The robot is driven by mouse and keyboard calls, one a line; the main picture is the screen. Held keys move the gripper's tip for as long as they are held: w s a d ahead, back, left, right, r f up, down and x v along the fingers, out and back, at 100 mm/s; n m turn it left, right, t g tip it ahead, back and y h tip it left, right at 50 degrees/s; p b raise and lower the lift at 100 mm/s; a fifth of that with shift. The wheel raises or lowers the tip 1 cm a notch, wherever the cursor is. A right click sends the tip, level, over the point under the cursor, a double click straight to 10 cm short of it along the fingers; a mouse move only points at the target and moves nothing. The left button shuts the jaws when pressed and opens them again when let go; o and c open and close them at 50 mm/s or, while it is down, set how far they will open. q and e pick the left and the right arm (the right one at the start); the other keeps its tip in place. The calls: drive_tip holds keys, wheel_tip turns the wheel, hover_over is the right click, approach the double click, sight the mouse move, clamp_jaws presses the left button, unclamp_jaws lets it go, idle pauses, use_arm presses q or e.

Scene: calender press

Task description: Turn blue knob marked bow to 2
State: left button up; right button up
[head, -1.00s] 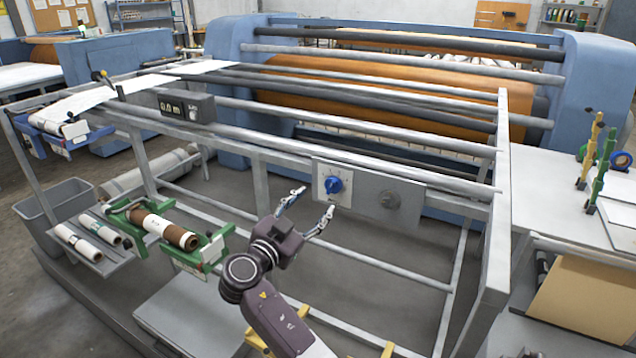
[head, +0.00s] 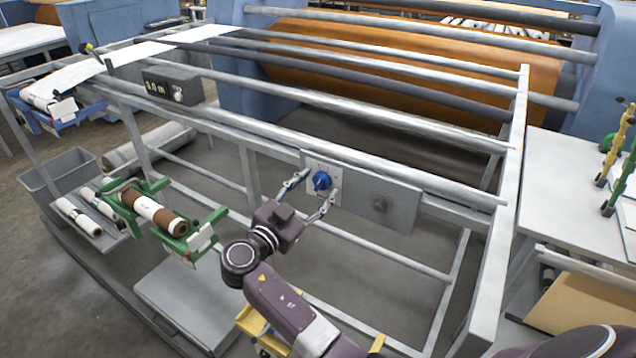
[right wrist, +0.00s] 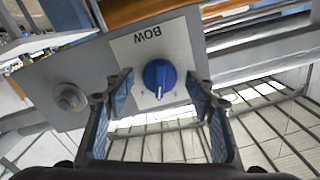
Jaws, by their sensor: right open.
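The blue knob (head: 321,181) sits on a white plate on a grey panel (head: 400,215) fixed to the frame rail. In the right wrist view the blue knob (right wrist: 159,78) shows below the upside-down word BOW on the white plate (right wrist: 150,42). My right gripper (head: 313,190) is open, with one finger to each side of the knob in the head view. In the right wrist view its fingers (right wrist: 160,110) stand apart with the knob between and beyond them; contact is not visible. The scale numbers are too small to read. My left gripper is not in view.
A grey round fitting (head: 380,203) is on the panel right of the knob. Long metal rollers (head: 330,145) run above the panel. A green cradle with a brown roll (head: 152,212) stands at left. Free space lies below the panel.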

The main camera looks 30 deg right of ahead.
drive_tip(key=shift+s+a, duration=0.1)
drive_tip(key=shift+a, duration=0.05)
drive_tip(key=shift+c, duration=0.7)
drive_tip(key=c, duration=1)
drive_tip(key=shift+n+b, duration=0.3)
drive_tip(key=shift+b, duration=0.05)
drive_tip(key=shift+c, duration=0.2)
drive_tip(key=n+b, duration=0.2)
drive_tip(key=shift+n, duration=0.3)
drive_tip(key=shift+n+b, duration=0.55)
drive_tip(key=shift+n, duration=0.55)
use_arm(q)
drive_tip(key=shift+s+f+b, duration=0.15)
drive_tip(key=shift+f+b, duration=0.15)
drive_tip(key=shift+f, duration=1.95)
use_arm(e)
drive_tip(key=shift+r+n, duration=0.15)
drive_tip(key=shift+n, duration=1.05)
